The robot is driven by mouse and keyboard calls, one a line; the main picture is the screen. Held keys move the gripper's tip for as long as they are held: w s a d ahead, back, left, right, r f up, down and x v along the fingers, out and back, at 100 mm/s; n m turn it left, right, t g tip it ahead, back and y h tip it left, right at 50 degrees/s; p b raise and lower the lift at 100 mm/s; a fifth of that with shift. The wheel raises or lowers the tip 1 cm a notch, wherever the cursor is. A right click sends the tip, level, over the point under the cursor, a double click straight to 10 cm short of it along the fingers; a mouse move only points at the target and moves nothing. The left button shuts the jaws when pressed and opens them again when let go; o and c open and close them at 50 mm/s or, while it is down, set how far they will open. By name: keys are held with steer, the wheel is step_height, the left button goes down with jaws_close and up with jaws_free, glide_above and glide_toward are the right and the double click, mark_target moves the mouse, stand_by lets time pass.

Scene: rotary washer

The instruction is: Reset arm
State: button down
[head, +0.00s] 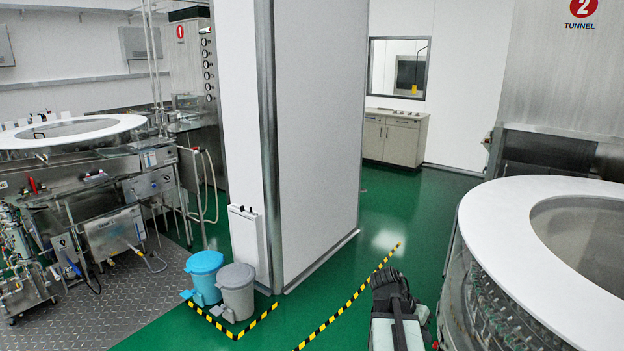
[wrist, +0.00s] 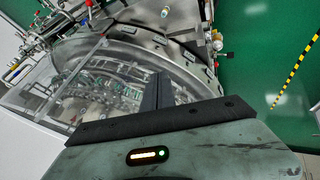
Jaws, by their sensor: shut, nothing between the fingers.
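My gripper (wrist: 158,90) shows in the wrist view as dark fingers held together, with nothing between them. Behind the fingers is a round machine (wrist: 110,60) with a clear guard and vials or small parts inside. In the head view my arm (head: 396,310) stands at the bottom, right of centre, just left of the large round machine with a white rim (head: 490,215). The fingertips cannot be made out clearly in the head view.
A white partition (head: 315,130) stands in the middle. A blue bin (head: 205,275) and a grey bin (head: 237,290) stand at its foot, by black-yellow floor tape (head: 345,305). Another round-topped machine (head: 70,130) is at left. Green floor (head: 415,215) is clear ahead.

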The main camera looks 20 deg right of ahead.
steer(key=w+a+f+n+t+y+b, duration=0.1)
steer(key=w+a+f+n, duration=0.1)
steer(key=w+a, duration=0.35)
steer(key=w+a+f+n+t+b, duration=0.1)
steer(key=w+a+f+n, duration=0.1)
steer(key=a, duration=0.6)
steer(key=a+f+n+y, duration=0.1)
steer(key=a+n, duration=0.2)
steer(key=a, duration=0.6)
steer(key=w+a+f+n+y, duration=0.1)
steer(key=a+n+y, duration=0.1)
steer(key=a, duration=0.7)
steer(key=w+a+f+n+y+b, duration=0.1)
steer(key=a+n, duration=0.3)
steer(key=a, duration=0.5)
steer(key=shift+w+a+f+n+y, duration=0.15)
steer(key=shift+w+f+n+y, duration=0.25)
steer(key=shift+y, duration=0.3)
steer(key=shift+s, duration=0.15)
